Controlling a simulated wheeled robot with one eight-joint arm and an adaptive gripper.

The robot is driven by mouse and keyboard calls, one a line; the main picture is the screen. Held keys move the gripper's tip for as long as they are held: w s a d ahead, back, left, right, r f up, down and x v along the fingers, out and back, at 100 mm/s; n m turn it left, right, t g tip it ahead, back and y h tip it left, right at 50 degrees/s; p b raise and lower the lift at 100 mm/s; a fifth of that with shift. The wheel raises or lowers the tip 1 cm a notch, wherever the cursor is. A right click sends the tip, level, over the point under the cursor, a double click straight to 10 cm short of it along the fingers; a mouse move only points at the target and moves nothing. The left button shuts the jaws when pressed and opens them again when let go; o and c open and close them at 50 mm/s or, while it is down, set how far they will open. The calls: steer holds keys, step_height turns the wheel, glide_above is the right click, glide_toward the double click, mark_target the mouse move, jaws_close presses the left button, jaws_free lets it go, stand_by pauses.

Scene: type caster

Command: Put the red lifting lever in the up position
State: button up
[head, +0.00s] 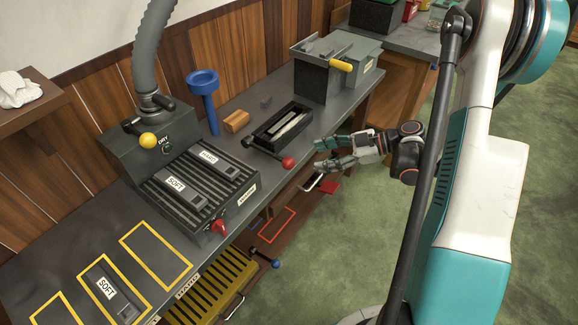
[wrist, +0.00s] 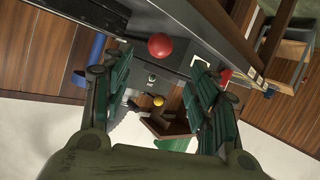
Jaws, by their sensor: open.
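The red lever ball (head: 288,162) sits at the end of a short dark shaft at the front edge of the bench, beside a black open box (head: 268,134). The shaft slopes down to the right in the head view, so the lever does not point up. My gripper (head: 319,155) is open and empty, to the right of the ball and apart from it, with its fingers pointing left at it. In the wrist view, the red ball (wrist: 162,46) shows between my two open fingers (wrist: 160,62), near their tips.
A dryer (head: 140,145) with a yellow ball lever and a red front knob (head: 219,226) stands left. A grey machine with a yellow handle (head: 341,66) stands behind. Below the bench are a yellow slatted crate (head: 215,285) and a blue-knobbed lever (head: 276,264). Green floor is clear at right.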

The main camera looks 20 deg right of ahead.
mark_target(288, 163)
steer(key=b+x, duration=0.3)
steer(key=x, duration=0.8)
steer(key=shift+w+a+f, duration=0.1)
steer(key=shift+a+f, duration=0.1)
steer(key=shift+a, duration=0.1)
jaws_close()
